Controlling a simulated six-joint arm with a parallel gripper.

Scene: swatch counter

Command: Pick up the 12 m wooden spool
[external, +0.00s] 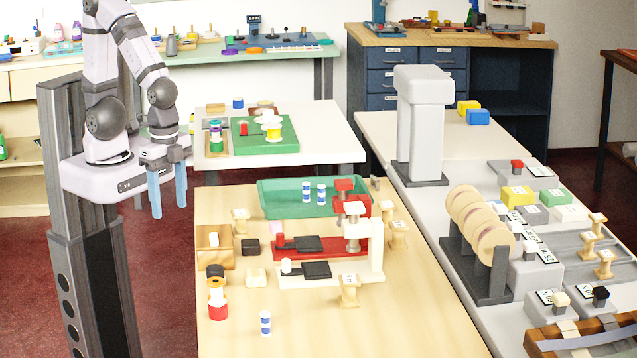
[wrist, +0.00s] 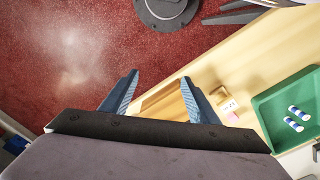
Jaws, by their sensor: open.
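Several small wooden spools with pale tops stand on the wooden table. One (external: 240,220) is at its left side, two (external: 388,209) (external: 398,235) are right of the red stand, and one (external: 349,291) is at the front. More wooden spools (external: 605,264) stand on the grey counter at right. Their labels are too small to read, so I cannot tell which is 12 m. My gripper (external: 168,209) is open and empty, pointing down left of the table. In the wrist view my gripper (wrist: 160,77) is also open, with a labelled wooden spool (wrist: 224,101) beyond its right finger.
A green tray (external: 270,206) holds blue-and-white spools. Red and cream stands (external: 320,254) fill the table's middle. A wooden box (external: 214,258), a dark block (external: 250,246) and a red-and-white spool (external: 218,309) are at left. The table's front right is clear.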

